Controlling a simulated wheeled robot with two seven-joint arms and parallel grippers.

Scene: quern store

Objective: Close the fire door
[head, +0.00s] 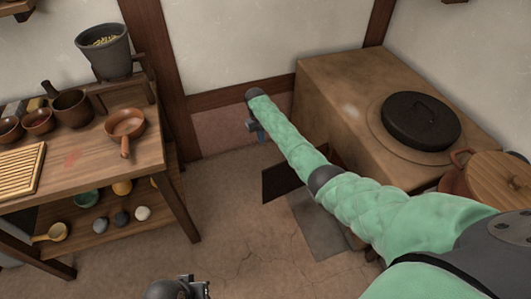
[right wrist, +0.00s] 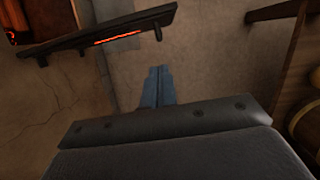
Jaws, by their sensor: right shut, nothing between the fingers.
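The fire door (head: 281,181) is a dark panel standing open, swung out from the front of the clay stove (head: 325,85). My right arm partly covers it in the head view. In the right wrist view the door (right wrist: 100,34) shows nearly edge-on, with a red glowing strip along it and a small knob near its end. The orange-lit fire opening (right wrist: 15,18) is at the top left there. My right gripper (head: 260,135) is shut and empty, beside the door and apart from it. Its blue fingers also show in the wrist view (right wrist: 158,88). Only a dark wrist part of my left arm shows.
A black lid (head: 420,120) and a wooden-lidded pot (head: 490,180) sit on the stove. A wooden table (head: 85,155) with bowls, a pan (head: 125,124) and a grey bucket (head: 105,55) stands at the left. The floor between table and stove is clear.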

